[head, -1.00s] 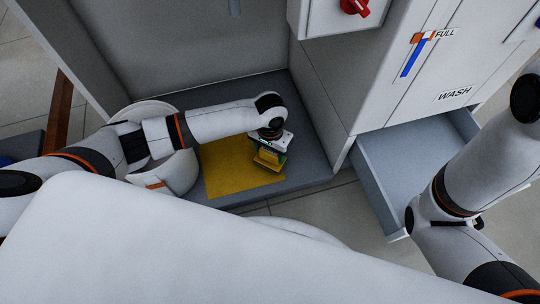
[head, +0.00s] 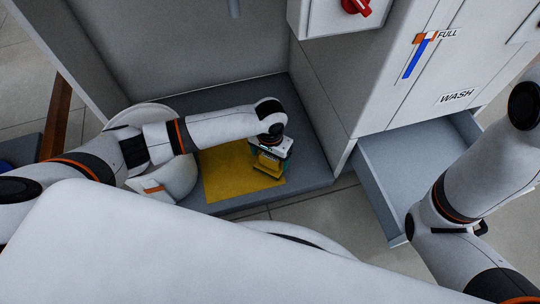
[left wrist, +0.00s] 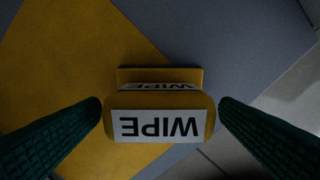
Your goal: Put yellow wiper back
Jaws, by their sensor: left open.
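The yellow wiper (head: 267,166), with white WIPE labels, sits at the right part of a flat yellow mat (head: 225,175). It also shows in the left wrist view (left wrist: 160,118), over the mat's edge and the grey surface. My left gripper (head: 271,162) is over the wiper with its dark green fingers open, one on each side. In the left wrist view a small gap shows on the right and a very narrow one on the left, where touching cannot be told. The wiper's underside is hidden. My right gripper is out of view; only its arm shows at the right.
The mat lies on a grey platform (head: 315,170) inside an open-fronted grey bay. A white cabinet with a WASH label (head: 457,97) and a red knob (head: 356,6) stands at the right. An open, empty-looking drawer (head: 400,160) juts out below it.

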